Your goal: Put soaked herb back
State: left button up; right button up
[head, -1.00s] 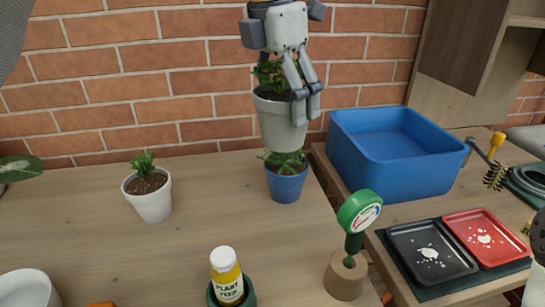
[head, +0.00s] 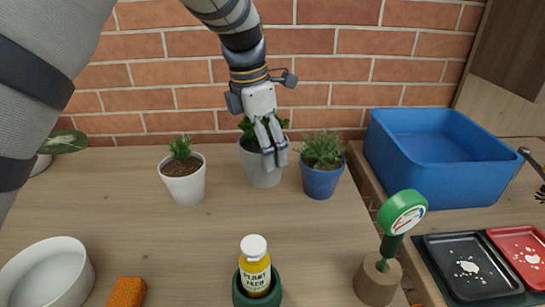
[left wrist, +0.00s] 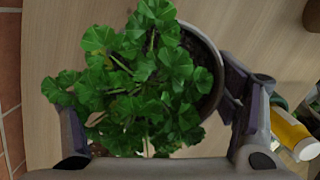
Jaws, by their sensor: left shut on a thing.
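My left gripper (head: 272,158) is shut on the rim side of a light grey pot (head: 259,171) with a leafy green herb (head: 246,128). The pot is upright at the back of the table, between a white pot (head: 187,188) and a blue pot (head: 321,181). Its base is at or very near the tabletop; I cannot tell if it touches. In the left wrist view the herb's broad leaves (left wrist: 140,75) hide much of the pot, and its rim (left wrist: 213,62) shows between the fingers. My right gripper is out of view.
A blue bin (head: 440,165) stands right, behind black (head: 468,268) and red (head: 524,250) trays. In front are a yellow plant feed bottle (head: 255,270), a green gauge (head: 402,212) in a wooden stand, an orange block (head: 127,292) and a white bowl (head: 48,272). The mid-table is clear.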

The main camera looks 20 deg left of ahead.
aim_at(245, 145)
pick_arm(q)
jog(key=shift+w+a+f, duration=0.2)
jog(key=shift+a+f, duration=0.7)
jog(key=shift+f, duration=0.2)
jog(key=f, duration=0.3)
jog(key=shift+a+f, duration=0.2)
jog(key=shift+f, duration=0.1)
jog(key=shift+r, duration=0.1)
jog(key=o, duration=1.6)
jog(key=shift+f, duration=0.2)
jog(key=shift+r, duration=0.1)
jog(key=r, duration=0.4)
jog(key=s+r, duration=0.1)
jog(key=r, duration=0.3)
jog(key=a+r, duration=0.1)
jog(key=r, duration=0.3)
jog(key=shift+s+a, duration=0.1)
jog(key=shift+s, duration=0.1)
